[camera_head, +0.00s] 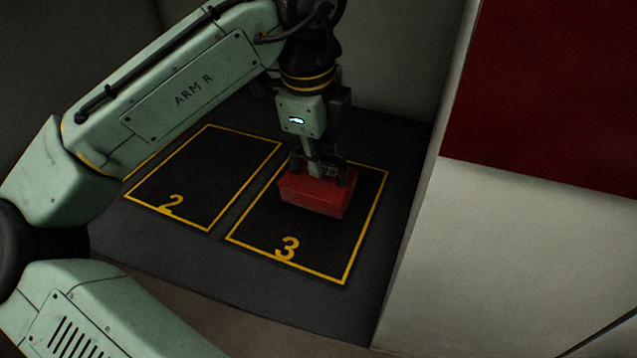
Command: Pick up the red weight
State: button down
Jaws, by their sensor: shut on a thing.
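The red weight (314,197) is a red block over the yellow-outlined area marked 3, in the upper middle of that area. My gripper (325,172) points down from above and is shut on the top of the red weight. The fingertips are partly hidden against the weight's top. I cannot tell whether the weight rests on the surface or is slightly above it.
The area marked 3 (334,262) is bare in front of the weight. The area marked 2 (202,178), to its left, is empty. A pale wall with a red upper panel (545,95) stands close on the right. Dark grey walls close off the back.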

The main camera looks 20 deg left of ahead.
jog(key=shift+r, duration=0.1)
dwell(0.5)
notch_tip(320, 180, up, 10)
dwell(0.4)
jog(key=c, duration=2.1)
grip_release()
grip_shut()
jog(key=shift+s, duration=0.1)
